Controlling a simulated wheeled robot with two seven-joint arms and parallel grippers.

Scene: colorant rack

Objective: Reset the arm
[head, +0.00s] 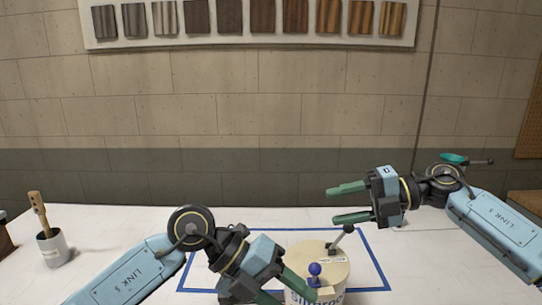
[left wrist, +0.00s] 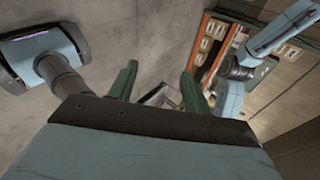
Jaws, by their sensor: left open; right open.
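My right gripper (head: 338,204) is open and empty, held above the right part of the white table with its green fingers pointing left. My left gripper (head: 283,288) is low at the front of the table, beside the left side of a round cream can (head: 333,272). Its fingers are partly cut off by the lower edge in the head view. In the left wrist view my left gripper (left wrist: 158,80) is open, with nothing seen between its green fingers. A blue ball knob (head: 315,268) and a grey-and-black lever (head: 342,240) show at the can.
The can stands inside a blue tape outline (head: 372,255) on the table (head: 110,235). A grey cup (head: 53,247) with a wooden-handled brush (head: 39,210) stands at the left. A board of colour samples (head: 245,40) hangs on the wall. The table's left-middle is clear.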

